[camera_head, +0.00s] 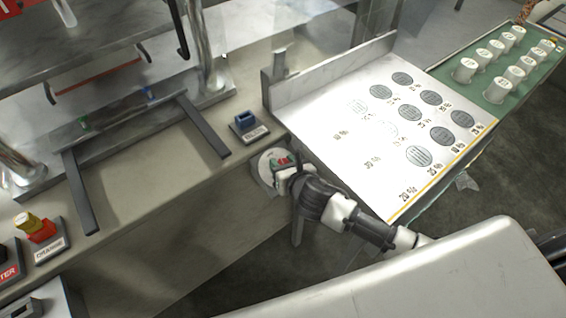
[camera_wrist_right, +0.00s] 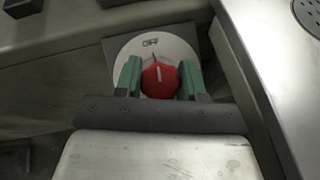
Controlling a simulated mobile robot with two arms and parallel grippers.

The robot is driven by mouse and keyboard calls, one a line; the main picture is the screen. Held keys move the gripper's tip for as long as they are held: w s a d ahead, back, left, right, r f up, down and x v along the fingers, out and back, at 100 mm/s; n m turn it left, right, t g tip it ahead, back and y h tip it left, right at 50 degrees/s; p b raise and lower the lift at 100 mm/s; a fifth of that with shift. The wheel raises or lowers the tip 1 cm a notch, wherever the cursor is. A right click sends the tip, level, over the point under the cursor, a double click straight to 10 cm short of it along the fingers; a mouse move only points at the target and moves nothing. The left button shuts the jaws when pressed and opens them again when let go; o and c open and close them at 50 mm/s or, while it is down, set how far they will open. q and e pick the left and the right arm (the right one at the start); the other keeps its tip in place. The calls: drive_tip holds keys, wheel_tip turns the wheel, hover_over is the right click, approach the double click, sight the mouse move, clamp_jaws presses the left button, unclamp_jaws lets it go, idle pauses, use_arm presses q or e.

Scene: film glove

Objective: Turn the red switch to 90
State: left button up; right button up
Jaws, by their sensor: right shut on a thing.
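The red switch (camera_wrist_right: 160,82) is a faceted knob on a round white dial plate (camera_wrist_right: 185,47) on the front of the counter. A dark mark at its top points up and slightly left, towards the "OFF" print. My right gripper (camera_wrist_right: 160,80) has its green fingers on either side of the knob, shut on it. In the head view, the right gripper (camera_head: 282,164) reaches the dial (camera_head: 263,166) from the right and mostly hides the knob. No 90 mark can be read. My left gripper is in neither view.
A white panel (camera_head: 345,125) with round vents adjoins the counter at right, and a green tray (camera_head: 478,112) of white cups lies beyond it. A blue switch (camera_head: 244,120) sits on the counter above the dial.

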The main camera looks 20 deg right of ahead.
drive_tip(key=m+h+p, duration=0.1)
drive_tip(key=m, duration=0.1)
drive_tip(key=m+h+p, duration=0.2)
drive_tip(key=shift+r, duration=0.2)
drive_tip(key=m+g+h+p, duration=0.1)
drive_tip(key=m+p, duration=0.1)
drive_tip(key=m, duration=0.1)
drive_tip(key=m+g+h+p, duration=0.1)
drive_tip(key=m+h+p, duration=0.1)
drive_tip(key=m, duration=0.1)
drive_tip(key=shift+m, duration=0.3)
drive_tip(key=m+g+h+p, duration=0.1)
drive_tip(key=m+g+p, duration=0.2)
drive_tip(key=m, duration=0.1)
drive_tip(key=shift+m+h, duration=0.3)
drive_tip(key=shift+h, duration=0.1)
drive_tip(key=shift+f+m+g+h+p, duration=0.15)
drive_tip(key=shift+m+g+h+p, duration=0.15)
drive_tip(key=shift+m+g+p, duration=1.05)
drive_tip(key=shift+m+b, duration=0.45)
drive_tip(key=shift+m, duration=0.1)
drive_tip(key=o, duration=0.9)
drive_tip(key=shift+d+f, duration=0.1)
